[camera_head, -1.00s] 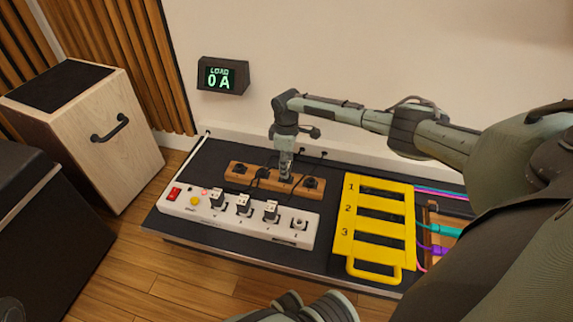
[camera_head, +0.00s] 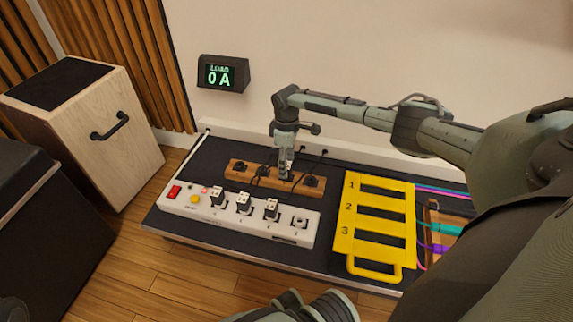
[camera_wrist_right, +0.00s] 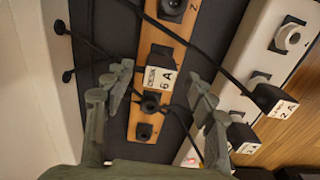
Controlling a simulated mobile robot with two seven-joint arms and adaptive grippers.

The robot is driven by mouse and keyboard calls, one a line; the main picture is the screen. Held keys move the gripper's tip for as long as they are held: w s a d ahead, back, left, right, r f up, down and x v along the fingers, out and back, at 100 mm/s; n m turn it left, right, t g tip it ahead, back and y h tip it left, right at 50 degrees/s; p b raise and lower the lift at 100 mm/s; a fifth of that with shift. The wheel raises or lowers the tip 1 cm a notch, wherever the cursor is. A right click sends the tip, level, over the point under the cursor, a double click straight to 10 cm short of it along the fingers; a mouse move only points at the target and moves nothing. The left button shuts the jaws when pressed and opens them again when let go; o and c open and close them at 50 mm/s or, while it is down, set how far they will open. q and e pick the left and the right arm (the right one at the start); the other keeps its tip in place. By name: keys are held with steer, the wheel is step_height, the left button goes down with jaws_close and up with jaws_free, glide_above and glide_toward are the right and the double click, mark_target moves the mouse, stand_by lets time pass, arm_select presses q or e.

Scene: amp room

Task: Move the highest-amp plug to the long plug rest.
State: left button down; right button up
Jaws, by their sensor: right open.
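A plug labelled 6 A (camera_wrist_right: 160,80) sits upright on the wooden plug rest (camera_wrist_right: 177,35), its label facing the right wrist camera. The rest (camera_head: 232,174) lies behind the white power strip in the head view. My right gripper (camera_wrist_right: 158,98) is open, with its fingers apart on either side of the 6 A plug. In the head view the right gripper (camera_head: 285,170) hangs over the middle of the rest and partly hides the plug.
The white power strip (camera_head: 207,211) holds three plugs (camera_head: 244,203); its right socket (camera_head: 299,222) is empty. A yellow numbered frame (camera_head: 375,273) stands right, beside coloured cables (camera_head: 441,229). Black cords cross the rest. The load display (camera_head: 222,75) reads 0 A.

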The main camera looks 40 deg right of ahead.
step_height(320, 180, up, 11)
stand_by(0.3)
steer(key=shift+a+f, duration=0.1)
stand_by(0.4)
